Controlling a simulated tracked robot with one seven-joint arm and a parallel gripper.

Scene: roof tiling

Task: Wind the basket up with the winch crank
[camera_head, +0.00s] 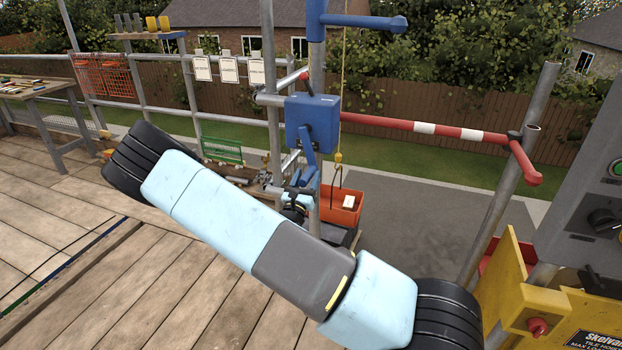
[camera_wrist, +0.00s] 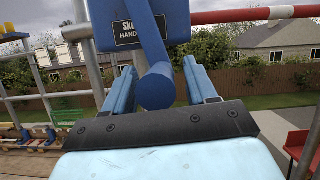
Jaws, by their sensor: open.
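The winch is a blue box (camera_head: 312,122) on an upright pole, and its underside and label show in the wrist view (camera_wrist: 128,30). Its blue crank arm (camera_head: 308,150) hangs downward. The crank's round handle (camera_wrist: 156,90) points towards the wrist camera, between the two blue fingers of my gripper (camera_wrist: 160,88). The fingers are open around the handle; I cannot tell whether either touches it. In the head view my gripper (camera_head: 299,190) is small and partly hidden. The orange basket (camera_head: 342,207) hangs low from a hook (camera_head: 338,158) on a yellow rope, with a pale block inside.
A red and white barrier bar (camera_head: 424,128) crosses right of the winch. A yellow hoist machine (camera_head: 540,318) stands at right. Scaffold rails with hanging notices (camera_head: 228,69) and a tool table (camera_head: 35,87) are at left. Wooden decking (camera_head: 70,225) is mostly clear.

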